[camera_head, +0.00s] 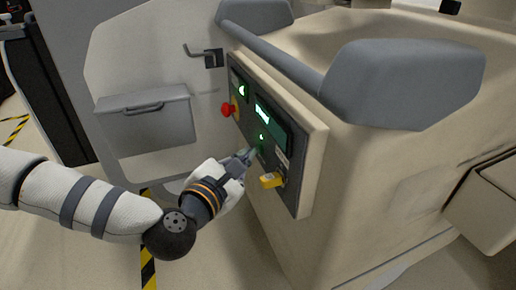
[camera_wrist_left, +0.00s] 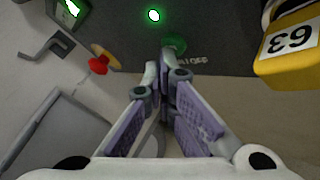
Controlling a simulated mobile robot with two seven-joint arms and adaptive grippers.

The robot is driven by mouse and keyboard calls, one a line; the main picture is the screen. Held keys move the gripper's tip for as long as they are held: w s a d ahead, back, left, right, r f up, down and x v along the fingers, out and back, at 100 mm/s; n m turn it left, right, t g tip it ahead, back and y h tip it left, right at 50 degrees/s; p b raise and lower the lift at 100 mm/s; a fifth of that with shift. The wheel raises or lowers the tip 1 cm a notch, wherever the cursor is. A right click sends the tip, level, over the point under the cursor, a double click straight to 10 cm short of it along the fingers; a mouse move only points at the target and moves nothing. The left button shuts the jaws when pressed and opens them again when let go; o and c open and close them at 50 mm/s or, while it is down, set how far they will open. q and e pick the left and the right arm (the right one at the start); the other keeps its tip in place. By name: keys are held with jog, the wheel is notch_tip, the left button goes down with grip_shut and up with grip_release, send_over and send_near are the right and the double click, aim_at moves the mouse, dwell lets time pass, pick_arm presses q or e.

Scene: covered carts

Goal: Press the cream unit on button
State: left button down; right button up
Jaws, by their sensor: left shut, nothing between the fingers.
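The cream unit (camera_head: 410,165) carries a dark control panel (camera_head: 300,195) on its near side. A green button (camera_wrist_left: 174,42) shows on the panel in the left wrist view, partly hidden behind my fingertips. My left gripper (camera_head: 246,156) comes from the left with its fingertips at the panel, below a lit green lamp (camera_head: 262,137). In the left wrist view the fingertips of my left gripper (camera_wrist_left: 168,62) are together, with nothing between them, and overlap the lower part of the green button. I cannot tell whether they touch it. My right gripper is not in view.
A red emergency knob (camera_head: 227,110) sits on the panel's left, above the gripper. A yellow tag marked 63 (camera_head: 272,180) sticks out close to the right of the fingers. A lit display (camera_head: 264,113) is above. A grey box (camera_head: 145,120) stands behind on the left.

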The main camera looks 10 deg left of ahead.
pick_arm(q)
jog(key=shift+s+a, duration=0.4)
jog(key=shift+a, duration=0.15)
jog(key=shift+s+a+p, duration=0.35)
jog(key=shift+s+a, duration=0.35)
jog(key=shift+a, duration=0.35)
jog(key=shift+s+a+p, duration=0.35)
jog(key=shift+s+a, duration=0.35)
jog(key=shift+a, duration=0.3)
